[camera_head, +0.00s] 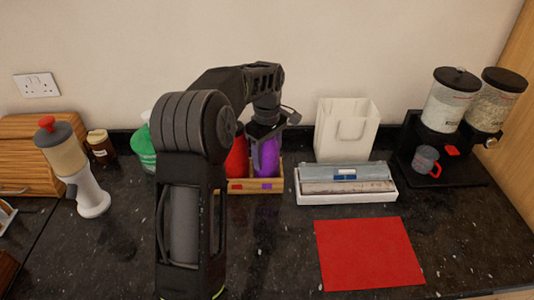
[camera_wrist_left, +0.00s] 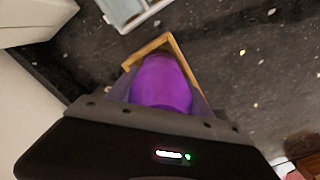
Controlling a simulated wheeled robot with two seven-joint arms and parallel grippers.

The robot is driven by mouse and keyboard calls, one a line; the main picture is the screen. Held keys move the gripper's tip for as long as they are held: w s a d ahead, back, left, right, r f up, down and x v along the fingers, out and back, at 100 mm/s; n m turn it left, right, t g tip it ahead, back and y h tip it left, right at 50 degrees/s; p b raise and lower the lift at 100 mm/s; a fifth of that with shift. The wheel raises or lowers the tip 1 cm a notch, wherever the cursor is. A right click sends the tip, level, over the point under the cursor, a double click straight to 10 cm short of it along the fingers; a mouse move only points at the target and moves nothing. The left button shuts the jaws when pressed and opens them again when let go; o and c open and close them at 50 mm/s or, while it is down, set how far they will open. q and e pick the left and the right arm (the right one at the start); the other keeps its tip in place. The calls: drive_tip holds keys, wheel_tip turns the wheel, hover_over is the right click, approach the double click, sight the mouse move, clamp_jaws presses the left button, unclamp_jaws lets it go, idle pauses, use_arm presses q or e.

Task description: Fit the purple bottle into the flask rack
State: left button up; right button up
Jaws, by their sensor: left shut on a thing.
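The purple bottle (camera_head: 266,158) stands upright at the right part of the wooden flask rack (camera_head: 254,187), which has a red and a purple mark on its front. My left gripper (camera_head: 266,133) comes down from above and is shut on the purple bottle. The left wrist view shows the bottle (camera_wrist_left: 161,84) between the jaws with the rack's wooden rim (camera_wrist_left: 150,47) around its far side. A red bottle (camera_head: 237,160) is in the rack to the left. The bottle's base is hidden, so I cannot tell if it is fully seated. My right gripper is not in view.
A white tray (camera_head: 347,198) with flat packs lies just right of the rack, with a white paper bag (camera_head: 345,133) behind. A green bottle (camera_head: 142,147) is to the left. A red mat (camera_head: 368,253) lies at the front right. A dispenser stand (camera_head: 440,160) is far right.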

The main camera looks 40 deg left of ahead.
use_arm(q)
drive_tip(key=shift+f, duration=0.15)
drive_tip(key=o, duration=1.5)
wheel_tip(320, 180, up, 8)
drive_tip(key=shift+f, duration=0.1)
idle(0.4)
